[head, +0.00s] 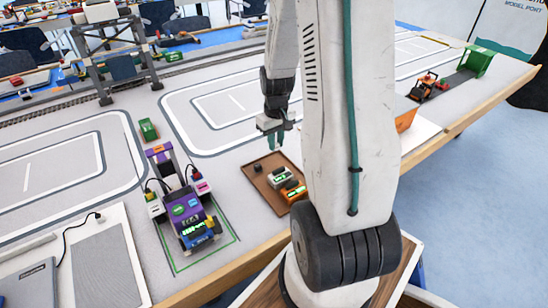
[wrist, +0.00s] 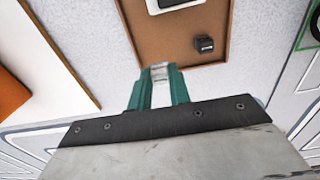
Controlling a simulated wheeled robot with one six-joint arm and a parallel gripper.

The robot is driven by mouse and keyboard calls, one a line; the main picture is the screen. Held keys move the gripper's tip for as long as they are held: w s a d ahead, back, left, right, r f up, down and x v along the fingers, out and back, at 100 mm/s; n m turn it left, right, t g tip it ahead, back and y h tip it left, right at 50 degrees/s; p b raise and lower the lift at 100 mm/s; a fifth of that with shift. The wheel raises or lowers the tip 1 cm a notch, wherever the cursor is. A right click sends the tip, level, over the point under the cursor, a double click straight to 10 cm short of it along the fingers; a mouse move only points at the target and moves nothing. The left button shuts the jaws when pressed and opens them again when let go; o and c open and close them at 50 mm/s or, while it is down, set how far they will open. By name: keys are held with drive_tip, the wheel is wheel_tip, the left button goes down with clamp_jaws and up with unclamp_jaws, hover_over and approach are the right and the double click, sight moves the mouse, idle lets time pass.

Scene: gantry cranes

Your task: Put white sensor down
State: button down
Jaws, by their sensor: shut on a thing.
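My gripper (head: 274,139) hangs above the table, at the far edge of the brown tray (head: 253,184). In the wrist view its two green fingers (wrist: 160,76) are shut on a small pale thing, the white sensor (wrist: 160,71). Most of it is hidden between the fingers, and it is too small to make out in the head view. The tray's brown floor (wrist: 165,40) shows just beyond the fingertips. A white block with a green display (head: 279,175) and an orange one (head: 293,189) lie in the tray.
A small black cube (head: 257,168) is in the tray and also shows in the wrist view (wrist: 204,44). A purple and blue model vehicle (head: 184,210) stands left of the tray. A green block (head: 148,129) and a model gantry (head: 118,58) stand farther back.

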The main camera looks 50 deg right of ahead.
sight(276, 150)
drive_tip(key=shift+f, duration=2.6)
drive_tip(key=shift+f, duration=0.2)
drive_tip(key=c, duration=1.3)
unclamp_jaws()
